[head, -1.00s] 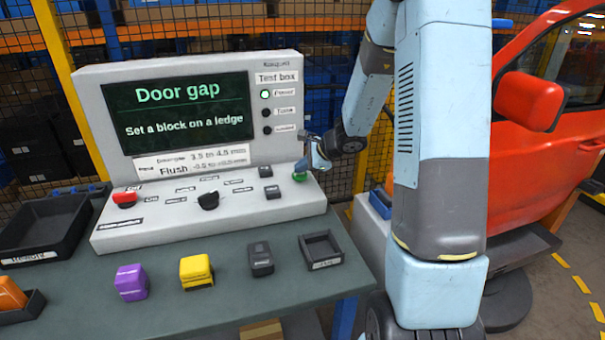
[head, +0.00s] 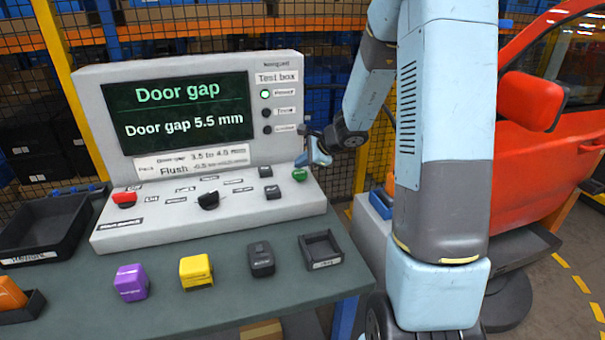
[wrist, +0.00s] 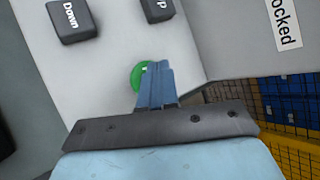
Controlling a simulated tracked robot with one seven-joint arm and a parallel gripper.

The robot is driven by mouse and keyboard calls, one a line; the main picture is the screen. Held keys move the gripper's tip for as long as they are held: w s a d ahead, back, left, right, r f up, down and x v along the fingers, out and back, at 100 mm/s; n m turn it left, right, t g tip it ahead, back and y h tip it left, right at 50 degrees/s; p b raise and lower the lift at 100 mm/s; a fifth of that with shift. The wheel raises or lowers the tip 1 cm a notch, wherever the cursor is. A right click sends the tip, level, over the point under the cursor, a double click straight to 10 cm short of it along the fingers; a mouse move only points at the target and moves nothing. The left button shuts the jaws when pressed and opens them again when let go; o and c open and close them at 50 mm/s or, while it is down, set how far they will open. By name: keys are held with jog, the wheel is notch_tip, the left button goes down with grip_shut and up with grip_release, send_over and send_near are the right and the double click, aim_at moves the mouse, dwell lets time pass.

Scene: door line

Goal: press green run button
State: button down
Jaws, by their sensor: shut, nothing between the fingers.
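The green button (head: 299,174) is at the right end of the test box's sloped panel (head: 140,228). My gripper (head: 318,158) is shut and empty, just above and to the right of the button in the head view. In the wrist view, the blue fingers (wrist: 156,84) lie together and cover part of the green button (wrist: 139,76). Whether they touch it cannot be told; in the head view the button shows clear of them. The screen (head: 178,112) reads "Door gap" and "Door gap 5.5 mm".
A red button (head: 124,198) and a black knob (head: 208,200) are on the panel. Black "Down" (wrist: 74,19) and "Up" keys sit near the green button. A purple block (head: 131,282), a yellow block (head: 196,270) and a dark block (head: 261,258) stand on the table in front.

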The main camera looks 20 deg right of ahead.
jog(key=shift+r, duration=2.5)
notch_tip(320, 180, up, 8)
send_over(302, 174)
jog(key=shift+r, duration=0.15)
